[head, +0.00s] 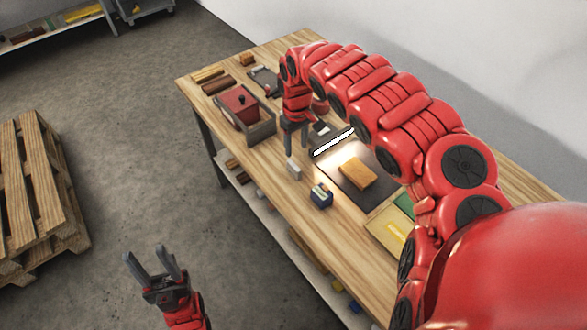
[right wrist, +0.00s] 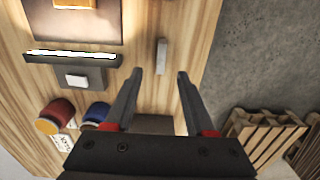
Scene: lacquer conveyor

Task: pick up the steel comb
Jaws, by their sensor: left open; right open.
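A small, narrow pale-grey piece (head: 294,168), which looks like the steel comb, is on the wooden bench near its left edge. Its teeth cannot be made out. In the right wrist view the same piece (right wrist: 161,55) shows just beyond the gap between my fingertips. My right gripper (head: 295,142) is open and empty over the bench, pointing down, a little farther back than the piece and apart from it. Its two fingers also show in the right wrist view (right wrist: 160,76). My left gripper (head: 150,256) is open and empty over the floor, left of the bench.
A lit lamp bar (head: 333,143) stands by a dark panel bearing an orange-tan block (head: 357,177). A blue container (head: 321,196) stands nearer. A red-lidded box (head: 240,106) is behind my right gripper. Red (right wrist: 55,117) and blue (right wrist: 97,113) jars show in the wrist view.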

